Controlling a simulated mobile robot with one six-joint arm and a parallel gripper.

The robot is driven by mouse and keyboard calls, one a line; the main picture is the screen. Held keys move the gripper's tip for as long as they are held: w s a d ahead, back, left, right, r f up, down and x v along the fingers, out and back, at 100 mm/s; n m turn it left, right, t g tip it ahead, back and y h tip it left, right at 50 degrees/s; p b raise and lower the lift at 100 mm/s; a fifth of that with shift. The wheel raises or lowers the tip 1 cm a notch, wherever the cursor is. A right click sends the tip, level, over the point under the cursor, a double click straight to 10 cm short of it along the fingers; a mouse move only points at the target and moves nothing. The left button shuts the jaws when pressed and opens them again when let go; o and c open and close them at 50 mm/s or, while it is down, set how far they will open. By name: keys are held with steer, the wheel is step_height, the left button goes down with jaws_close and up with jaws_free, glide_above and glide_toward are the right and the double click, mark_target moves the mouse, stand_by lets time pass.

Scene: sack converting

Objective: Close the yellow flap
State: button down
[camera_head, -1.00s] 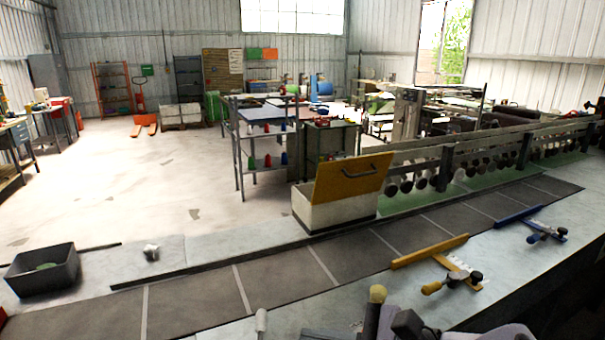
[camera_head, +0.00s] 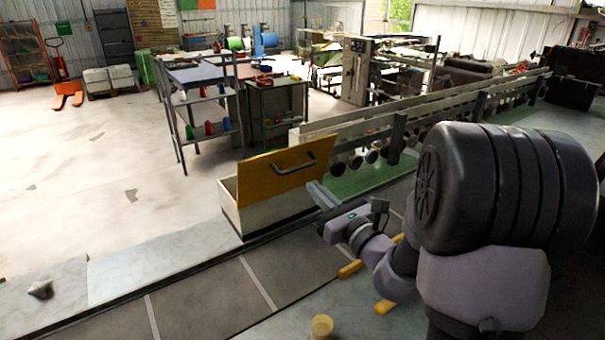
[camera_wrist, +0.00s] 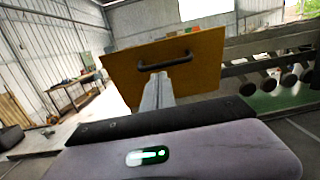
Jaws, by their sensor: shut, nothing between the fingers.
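The yellow flap (camera_head: 275,172) stands raised and tilted on a pale box (camera_head: 275,212), with a dark handle (camera_head: 295,168) on its face. The box's opening shows at the left, under the flap. The flap also fills the middle of the wrist view (camera_wrist: 195,60), with its handle (camera_wrist: 165,61) facing me. My gripper (camera_head: 317,190) is shut and empty, just right of the flap's lower right part. In the wrist view my fingers (camera_wrist: 160,82) point at the flap just below the handle. I cannot tell whether they touch it.
A dark conveyor belt (camera_head: 190,301) runs in front of the box. A rail with several round rollers (camera_head: 355,158) stretches behind and right of it. Yellow bars (camera_head: 352,269) lie partly behind my arm. A metal shelf rack (camera_head: 205,110) stands behind; open floor lies left.

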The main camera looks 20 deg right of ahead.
steer(key=x, duration=0.5)
steer(key=shift+w, duration=0.4)
